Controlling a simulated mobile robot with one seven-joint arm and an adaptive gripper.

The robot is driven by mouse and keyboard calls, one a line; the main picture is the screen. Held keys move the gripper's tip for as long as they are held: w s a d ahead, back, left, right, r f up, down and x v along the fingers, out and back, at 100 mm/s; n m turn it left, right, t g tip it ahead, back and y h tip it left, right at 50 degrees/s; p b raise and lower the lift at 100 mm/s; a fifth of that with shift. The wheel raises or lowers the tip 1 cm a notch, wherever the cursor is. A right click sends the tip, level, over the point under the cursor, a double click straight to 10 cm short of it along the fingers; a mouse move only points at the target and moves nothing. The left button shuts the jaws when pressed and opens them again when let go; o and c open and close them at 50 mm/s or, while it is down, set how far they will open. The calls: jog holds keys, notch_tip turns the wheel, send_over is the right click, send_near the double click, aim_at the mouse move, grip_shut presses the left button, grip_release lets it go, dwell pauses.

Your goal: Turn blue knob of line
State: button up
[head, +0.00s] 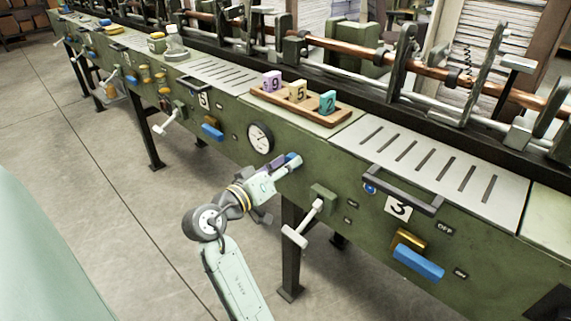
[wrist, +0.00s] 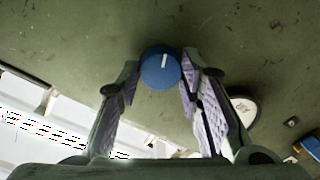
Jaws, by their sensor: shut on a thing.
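The blue knob (wrist: 160,72) is round with a white mark that points nearly straight up in the wrist view. It sits on the green front panel of the line (wrist: 60,35). My gripper (wrist: 160,85) has a finger on each side of the knob, shut on it. In the head view, my gripper (head: 284,168) reaches the panel below and right of the round gauge. The knob there is mostly hidden by the fingers, with a bit of blue (head: 294,160) showing.
A white-handled lever (head: 304,224) sticks out just right of my gripper. The round gauge (head: 260,137) is above left. A wooden tray (head: 268,97) with numbered blocks stands on the line's top. A dark table leg (head: 291,262) is below. Open floor lies at left.

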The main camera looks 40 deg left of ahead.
jog(key=o, duration=1.2)
jog(key=s, duration=1.2)
jog(key=shift+a+r, duration=0.1)
jog(key=shift+r, duration=0.1)
jog(key=shift+c, duration=0.2)
dwell(0.5)
